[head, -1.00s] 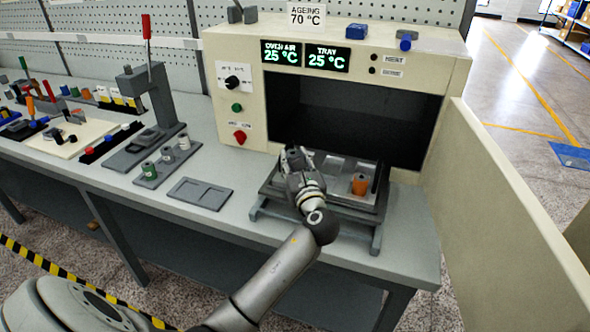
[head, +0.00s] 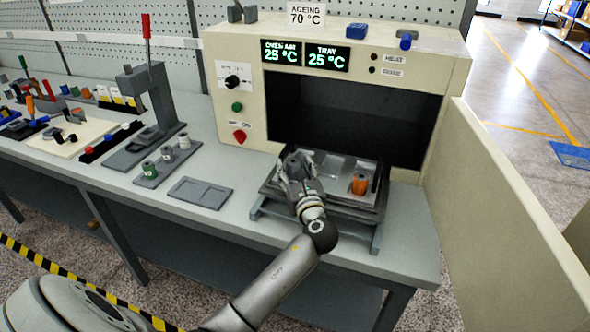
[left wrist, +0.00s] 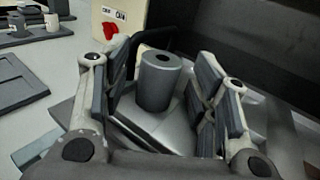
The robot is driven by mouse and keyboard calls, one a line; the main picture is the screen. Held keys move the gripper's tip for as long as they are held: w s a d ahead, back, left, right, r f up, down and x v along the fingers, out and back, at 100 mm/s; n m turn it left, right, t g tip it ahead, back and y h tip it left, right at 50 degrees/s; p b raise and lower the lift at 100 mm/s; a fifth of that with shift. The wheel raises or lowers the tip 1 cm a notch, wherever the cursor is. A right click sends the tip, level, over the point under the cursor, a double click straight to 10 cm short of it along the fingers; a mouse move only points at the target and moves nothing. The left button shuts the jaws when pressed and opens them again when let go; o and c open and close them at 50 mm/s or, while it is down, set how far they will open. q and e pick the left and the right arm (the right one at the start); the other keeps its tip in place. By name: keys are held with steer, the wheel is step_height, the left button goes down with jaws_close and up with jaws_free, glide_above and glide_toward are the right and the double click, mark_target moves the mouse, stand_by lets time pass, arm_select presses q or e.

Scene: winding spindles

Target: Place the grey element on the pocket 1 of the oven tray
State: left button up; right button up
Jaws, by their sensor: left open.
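The grey element (left wrist: 159,80), a cylinder with a hole in its top, stands upright on the oven tray between the fingers in the left wrist view. My left gripper (head: 296,163) is open around it, with a visible gap to the fingers on both sides. The oven tray (head: 350,206) lies on a stand in front of the oven opening. An orange element (head: 360,184) stands in the tray's right part. The gripper hides the tray's left part in the head view, and I cannot read pocket numbers. My right gripper does not show.
The oven (head: 335,25) stands behind the tray, its dark chamber open and its door (head: 510,200) swung out at right. A holder with several small cylinders (head: 166,158) and an empty grey plate (head: 201,193) lie to the left. Bench space between plate and stand is clear.

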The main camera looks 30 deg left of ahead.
arm_select(q)
steer(key=shift+r, duration=0.2)
steer(key=b+v, duration=0.1)
steer(key=v, duration=1.1)
steer(key=shift+s+f, duration=0.1)
